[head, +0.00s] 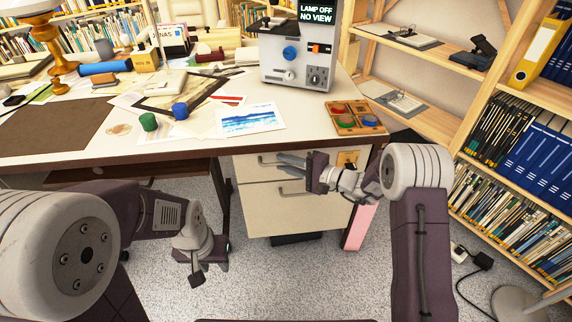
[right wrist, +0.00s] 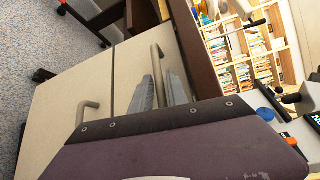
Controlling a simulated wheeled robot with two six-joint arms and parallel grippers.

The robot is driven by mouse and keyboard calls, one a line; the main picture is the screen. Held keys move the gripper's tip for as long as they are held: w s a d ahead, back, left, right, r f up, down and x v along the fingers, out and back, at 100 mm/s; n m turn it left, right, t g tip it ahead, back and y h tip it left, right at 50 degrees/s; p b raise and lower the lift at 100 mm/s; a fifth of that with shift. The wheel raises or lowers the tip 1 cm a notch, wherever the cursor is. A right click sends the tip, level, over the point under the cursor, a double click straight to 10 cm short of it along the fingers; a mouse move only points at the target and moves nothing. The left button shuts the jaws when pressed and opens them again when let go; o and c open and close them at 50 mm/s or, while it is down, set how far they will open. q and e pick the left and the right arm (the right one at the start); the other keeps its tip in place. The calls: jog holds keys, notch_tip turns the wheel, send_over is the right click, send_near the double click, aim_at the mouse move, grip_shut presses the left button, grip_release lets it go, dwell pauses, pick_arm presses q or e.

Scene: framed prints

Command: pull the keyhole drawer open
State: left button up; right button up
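The upper drawer (head: 243,170) sits under the desk's right side, shut flush, with a brass-yellow plate (head: 347,158) at its right end. The keyhole itself is too small to make out. Its bar handle (right wrist: 156,62) is partly hidden by my right gripper in the head view. My right gripper (head: 284,163) is level with this handle, its fingers pointing left. In the right wrist view its fingers (right wrist: 161,80) are apart, with the handle showing between them; contact cannot be told. My left gripper (head: 196,278) hangs low over the carpet, away from the drawers; its finger gap is unclear.
A lower drawer (head: 300,212) with its own handle (head: 292,191) is shut below. The desk top (head: 210,144) overhangs the drawers. A pink panel (head: 360,225) stands to their right, near a bookshelf (head: 505,190). Carpet (head: 265,285) in front is clear.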

grip_shut()
dwell(1.4)
